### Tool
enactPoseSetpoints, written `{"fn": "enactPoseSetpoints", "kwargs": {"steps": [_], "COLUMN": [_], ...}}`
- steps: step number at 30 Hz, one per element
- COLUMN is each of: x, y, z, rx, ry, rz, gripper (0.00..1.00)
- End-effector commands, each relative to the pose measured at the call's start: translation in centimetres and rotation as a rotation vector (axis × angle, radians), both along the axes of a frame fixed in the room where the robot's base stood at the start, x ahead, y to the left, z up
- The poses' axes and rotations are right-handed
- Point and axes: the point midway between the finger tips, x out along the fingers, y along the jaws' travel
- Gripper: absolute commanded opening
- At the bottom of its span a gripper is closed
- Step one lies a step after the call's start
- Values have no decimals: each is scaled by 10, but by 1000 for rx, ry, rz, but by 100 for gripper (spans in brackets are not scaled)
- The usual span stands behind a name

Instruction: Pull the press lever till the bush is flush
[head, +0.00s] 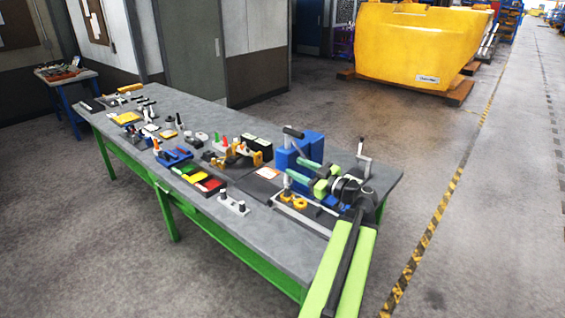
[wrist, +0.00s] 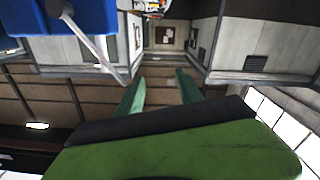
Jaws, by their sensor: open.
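The press is a blue block (head: 306,148) near the right end of the bench. Its lever has a dark grip (head: 293,132) at the top. In the wrist view, a pale lever rod (wrist: 92,42) slants across in front of the blue press body (wrist: 30,18). My gripper (head: 294,167) is open, its two green fingers level and pointing left beside the press, below the lever's grip. The fingers also show in the wrist view (wrist: 160,88), apart with nothing between them; the rod is outside them, to the left. I cannot make out the bush.
The grey bench (head: 270,215) holds yellow clamps (head: 243,153), red and green bins (head: 208,183) and a small block with pegs (head: 232,205). A metal upright (head: 364,142) stands right of my gripper. The floor beyond the bench is clear up to a yellow casting (head: 415,45).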

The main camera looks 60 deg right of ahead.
Motion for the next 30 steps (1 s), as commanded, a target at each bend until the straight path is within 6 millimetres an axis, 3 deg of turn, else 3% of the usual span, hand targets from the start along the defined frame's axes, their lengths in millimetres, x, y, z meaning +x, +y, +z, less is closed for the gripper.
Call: {"fn": "enactPoseSetpoints", "kwargs": {"steps": [1, 6, 12, 27, 30], "x": [-16, -55, -79, -82, -75], "y": [3, 10, 12, 13, 16], "z": [1, 2, 3, 3, 3], "rx": [0, -1, -1, -2, -2], "ry": [-2, -6, -8, -8, -9], "rz": [-3, 1, 8, 11, 25], "gripper": [43, 43, 43, 43, 43]}}
